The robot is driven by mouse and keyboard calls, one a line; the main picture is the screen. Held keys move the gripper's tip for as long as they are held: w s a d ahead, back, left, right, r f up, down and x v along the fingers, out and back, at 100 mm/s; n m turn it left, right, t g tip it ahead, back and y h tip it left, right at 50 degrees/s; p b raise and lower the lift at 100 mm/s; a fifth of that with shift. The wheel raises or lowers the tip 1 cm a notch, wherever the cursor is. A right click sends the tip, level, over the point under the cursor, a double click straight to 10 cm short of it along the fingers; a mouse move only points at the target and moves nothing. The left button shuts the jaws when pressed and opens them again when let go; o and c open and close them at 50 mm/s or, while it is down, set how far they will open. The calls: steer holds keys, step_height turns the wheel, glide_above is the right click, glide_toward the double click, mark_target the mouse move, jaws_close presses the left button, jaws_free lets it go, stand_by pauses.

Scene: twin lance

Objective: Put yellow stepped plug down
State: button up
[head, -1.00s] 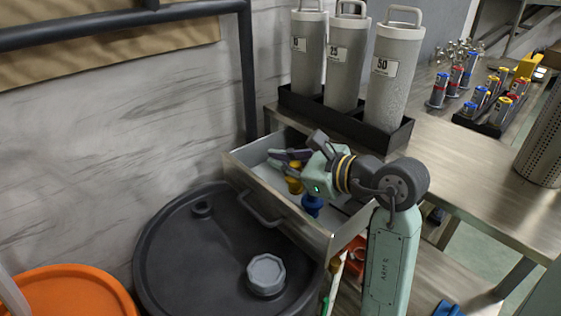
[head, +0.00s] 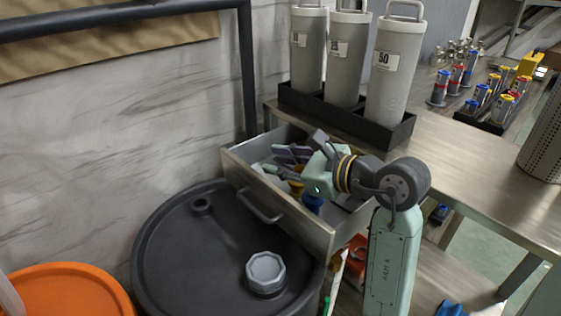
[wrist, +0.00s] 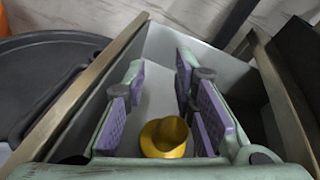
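The yellow stepped plug (wrist: 165,138) is inside the open drawer (wrist: 150,100), seen in the wrist view low between the two fingers. There is a visible gap between it and the purple pads on both sides. My gripper (wrist: 160,78) is open and reaches down into the drawer. In the head view my gripper (head: 285,162) is over the drawer's left part, and a bit of the yellow plug (head: 296,187) shows below it. Whether the plug touches the drawer floor is hard to tell.
A blue piece (head: 312,204) is in the drawer, partly hidden by my gripper. The drawer walls stand close around the fingers. A black drum (head: 215,245) with a grey cap is in front. Tall grey canisters (head: 392,75) stand in a black rack on the bench behind.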

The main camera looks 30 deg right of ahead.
steer(key=shift+r+p, duration=0.65)
steer(key=shift+p, duration=0.35)
steer(key=b+v, duration=0.2)
steer(key=v, duration=1)
steer(key=shift+c, duration=0.4)
